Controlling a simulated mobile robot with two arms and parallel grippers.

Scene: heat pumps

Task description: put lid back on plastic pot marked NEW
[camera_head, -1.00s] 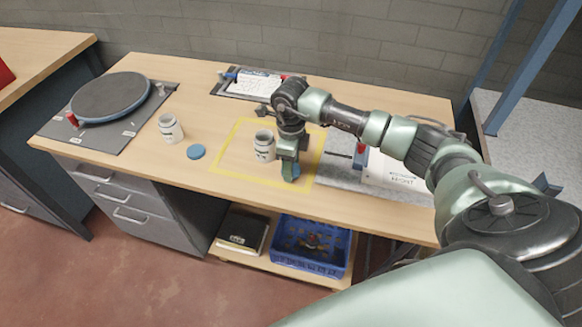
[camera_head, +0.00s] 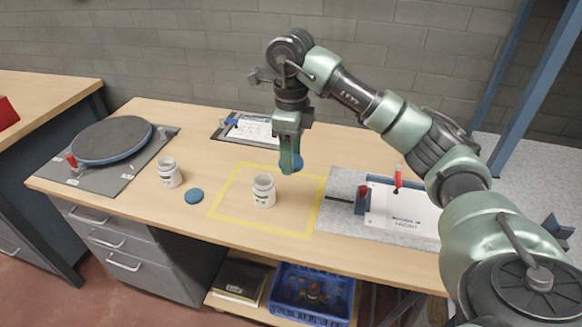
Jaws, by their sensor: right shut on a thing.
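My right gripper (camera_head: 291,168) is shut on a blue lid (camera_head: 298,164), raised above the bench, to the right of and higher than a white plastic pot (camera_head: 264,192). That pot stands upright and open inside the yellow taped square (camera_head: 308,232). A second white pot (camera_head: 169,173) stands upright further left, also open, with another blue lid (camera_head: 194,196) lying flat on the bench beside it. Both pots carry dark marks that are too small to read, so I cannot tell which is marked NEW. My left gripper is not in view.
A round dark turntable (camera_head: 112,140) is at the left end of the bench. A clipboard (camera_head: 250,129) lies at the back. A grey mat with a white printed sheet (camera_head: 402,214) is on the right. A blue crate (camera_head: 312,292) sits on the shelf below.

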